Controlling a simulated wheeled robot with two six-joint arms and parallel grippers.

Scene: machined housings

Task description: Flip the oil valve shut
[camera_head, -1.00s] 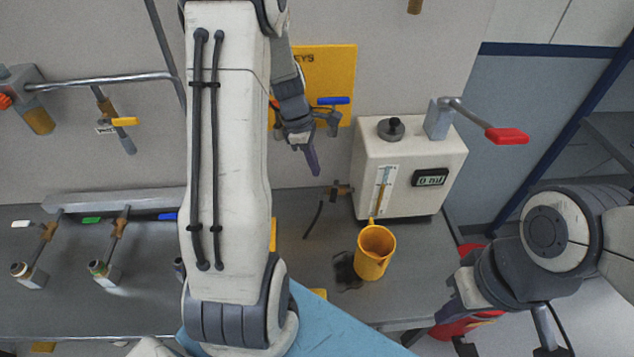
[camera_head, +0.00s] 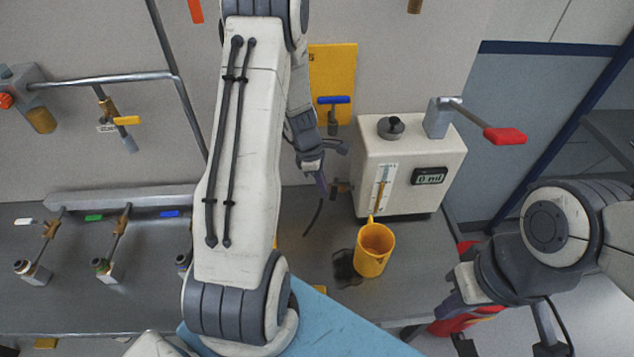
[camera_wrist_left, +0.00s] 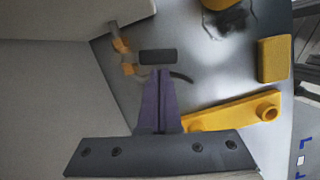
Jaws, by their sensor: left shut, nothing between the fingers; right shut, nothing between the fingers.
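The white oil tank (camera_head: 400,165) stands on the bench, with a sight glass and a display that seems to read 0 ml. A small brass valve (camera_head: 342,188) sits at its lower left side, with a thin dark hose (camera_head: 314,220) nearby. In the left wrist view the brass valve (camera_wrist_left: 123,46) shows beside a dark flat piece (camera_wrist_left: 157,57), perhaps its handle. My left gripper (camera_head: 323,188) is shut and empty, just left of the valve; its purple fingertips (camera_wrist_left: 160,72) lie just below the dark piece in the wrist view. Contact cannot be told. My right gripper (camera_head: 452,303) is shut, apart at lower right.
A yellow jug (camera_head: 373,252) stands in front of the tank beside a dark patch (camera_head: 345,268). A red-ended lever (camera_head: 505,136) sticks out from the tank top. A yellow arm-shaped part (camera_wrist_left: 235,112) and a yellow block (camera_wrist_left: 272,58) lie near my left fingers.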

